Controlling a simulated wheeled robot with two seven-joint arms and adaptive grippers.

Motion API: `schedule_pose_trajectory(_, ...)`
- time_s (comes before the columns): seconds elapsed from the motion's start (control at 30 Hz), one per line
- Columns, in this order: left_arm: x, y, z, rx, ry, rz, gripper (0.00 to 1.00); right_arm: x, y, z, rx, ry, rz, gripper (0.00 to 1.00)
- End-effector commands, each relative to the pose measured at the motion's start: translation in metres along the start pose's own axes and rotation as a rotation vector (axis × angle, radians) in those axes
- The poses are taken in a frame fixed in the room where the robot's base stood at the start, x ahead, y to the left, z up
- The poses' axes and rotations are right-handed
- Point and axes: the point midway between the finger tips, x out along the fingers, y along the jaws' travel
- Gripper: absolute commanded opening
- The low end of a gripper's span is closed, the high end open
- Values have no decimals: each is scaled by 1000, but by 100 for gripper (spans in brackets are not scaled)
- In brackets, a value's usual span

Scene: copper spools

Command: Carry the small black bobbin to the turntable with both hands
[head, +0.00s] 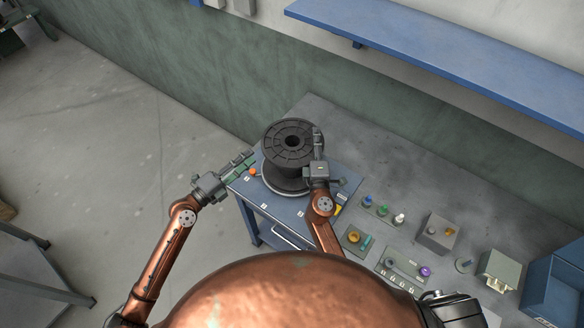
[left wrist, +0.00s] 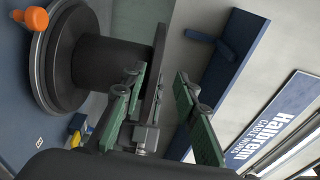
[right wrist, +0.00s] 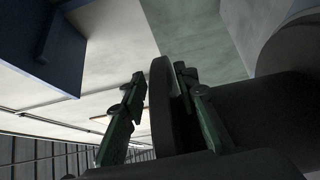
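The black bobbin (head: 291,160) stands upright on the round, pale-rimmed turntable (head: 283,191) at the table's corner. In the left wrist view, the bobbin's core (left wrist: 100,62) and both flanges show, the lower one resting on the turntable disc (left wrist: 38,65). My left gripper (head: 251,156) is open at the bobbin's left side; its fingers (left wrist: 160,80) look spread, with a gap to the upper flange. My right gripper (head: 317,134) is open at the right side. Its fingers (right wrist: 160,85) straddle the upper flange's rim (right wrist: 163,105), with a gap on one side. Contact on the other side is unclear.
An orange knob (head: 252,171) sits beside the turntable. Several small parts and blocks, including a grey box (head: 437,234), lie on the bench to the right. A blue shelf (head: 440,40) hangs on the wall above. A blue bin (head: 555,285) stands far right.

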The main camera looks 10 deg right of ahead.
Motion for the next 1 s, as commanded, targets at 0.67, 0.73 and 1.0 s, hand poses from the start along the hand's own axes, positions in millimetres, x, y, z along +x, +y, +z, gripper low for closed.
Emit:
schedule_pose_trajectory(0.67, -31, 0, 0, -1, 0, -1, 28, -65, -1, 1, 0, -1, -3, 28)
schedule_pose_trajectory(0.73, -31, 0, 0, -1, 0, -1, 28, -79, -2, 1, -1, 0, -3, 28)
schedule_pose_trajectory(1.0, -31, 0, 0, -1, 0, -1, 28, -115, -1, 0, 0, 0, -1, 28)
